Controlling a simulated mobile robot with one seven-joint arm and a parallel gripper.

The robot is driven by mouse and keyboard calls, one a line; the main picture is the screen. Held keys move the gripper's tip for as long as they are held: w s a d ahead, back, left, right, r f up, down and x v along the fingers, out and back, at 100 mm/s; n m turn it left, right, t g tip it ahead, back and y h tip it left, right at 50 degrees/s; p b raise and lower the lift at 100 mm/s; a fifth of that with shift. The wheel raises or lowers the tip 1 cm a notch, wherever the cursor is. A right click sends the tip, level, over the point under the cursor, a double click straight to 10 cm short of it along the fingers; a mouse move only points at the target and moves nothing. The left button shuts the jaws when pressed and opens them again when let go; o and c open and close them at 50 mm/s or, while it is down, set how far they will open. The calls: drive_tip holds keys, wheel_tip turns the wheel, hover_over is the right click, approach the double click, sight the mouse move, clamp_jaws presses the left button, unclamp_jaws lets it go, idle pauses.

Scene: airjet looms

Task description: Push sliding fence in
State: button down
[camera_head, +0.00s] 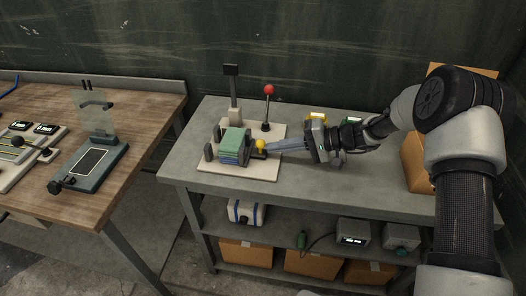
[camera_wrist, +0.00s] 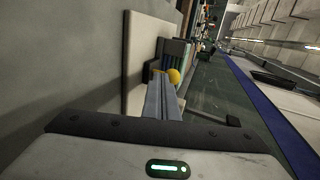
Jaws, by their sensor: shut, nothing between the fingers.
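A beige base plate (camera_head: 215,186) on the grey bench carries a stack of green and blue pieces (camera_head: 234,146) between small dark upright blocks. At the stack's right side is a dark part with a yellow ball knob (camera_head: 260,144), which looks like the sliding fence (camera_head: 258,154). My gripper (camera_head: 268,147) is shut and empty, reaching in from the right with its fingertips right at the knob. In the wrist view the fingers (camera_wrist: 163,84) end beside the yellow knob (camera_wrist: 173,76), with the stack (camera_wrist: 176,50) beyond. I cannot tell whether the tips touch the fence.
Behind the stack stand a red-knobbed lever (camera_head: 268,92) and a dark-topped post (camera_head: 232,88). Yellow and green items sit behind my gripper. A cardboard box (camera_head: 415,162) stands on the bench at right. A wooden table (camera_head: 110,195) is at left. The bench front is clear.

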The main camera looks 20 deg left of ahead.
drive_tip(key=shift+s+a, duration=0.1)
drive_tip(key=shift+a, duration=0.2)
drive_tip(key=shift+s+a+b, duration=0.15)
drive_tip(key=shift+a+b, duration=0.25)
drive_tip(key=shift+a, duration=0.35)
drive_tip(key=shift+w+d+b, duration=0.25)
drive_tip(key=shift+d+b, duration=0.05)
drive_tip(key=shift+d, duration=0.65)
drive_tip(key=shift+w+d+b, duration=0.2)
drive_tip(key=shift+d+b, duration=0.1)
drive_tip(key=shift+d, duration=0.65)
drive_tip(key=shift+d, duration=0.1)
